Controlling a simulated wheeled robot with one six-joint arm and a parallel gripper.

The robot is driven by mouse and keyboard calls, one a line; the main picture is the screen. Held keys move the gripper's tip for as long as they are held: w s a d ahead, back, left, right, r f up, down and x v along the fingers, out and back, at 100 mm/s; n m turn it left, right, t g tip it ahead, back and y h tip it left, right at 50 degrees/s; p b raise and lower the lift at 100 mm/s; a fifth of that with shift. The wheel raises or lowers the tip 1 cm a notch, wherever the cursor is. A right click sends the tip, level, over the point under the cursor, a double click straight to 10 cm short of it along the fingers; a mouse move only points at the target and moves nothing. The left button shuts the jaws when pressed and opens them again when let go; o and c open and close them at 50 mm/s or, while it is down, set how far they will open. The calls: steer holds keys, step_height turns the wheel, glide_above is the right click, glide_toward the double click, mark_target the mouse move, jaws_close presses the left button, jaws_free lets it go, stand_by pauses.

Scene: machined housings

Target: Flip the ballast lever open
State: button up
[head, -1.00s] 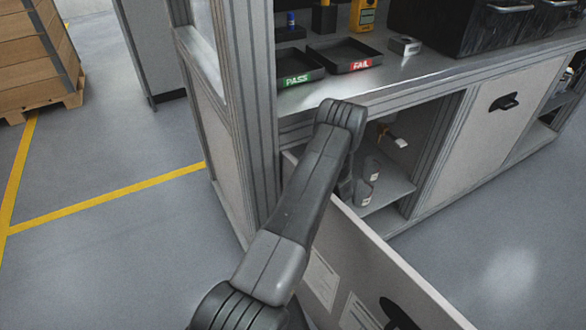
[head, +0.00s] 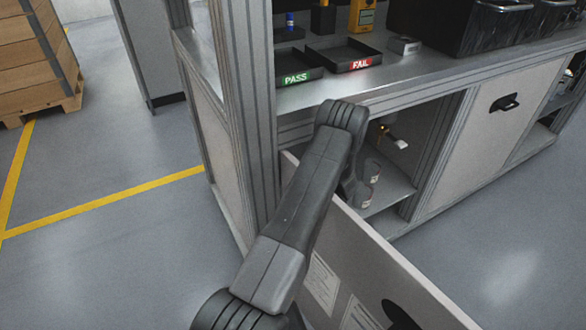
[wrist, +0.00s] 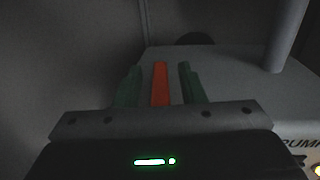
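In the wrist view an orange-red lever (wrist: 160,84), which looks like the ballast lever, lies on top of a grey housing (wrist: 225,62) marked with partly cut-off lettering that starts "PUM". My gripper (wrist: 160,85) is open, with one green finger on each side of the lever and a visible gap on both sides. I cannot tell how far the fingertips are above the housing. In the head view my arm reaches into the open cabinet bay; the gripper and the lever are hidden there.
A grey post (wrist: 286,35) rises from the housing at the right. The open cabinet door (head: 385,270) stands beside my arm. PASS (head: 296,78) and FAIL (head: 350,57) trays stand on the bench above.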

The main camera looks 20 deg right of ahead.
steer(key=v, duration=1.3)
steer(key=shift+s+b, duration=0.4)
steer(key=shift+d, duration=0.1)
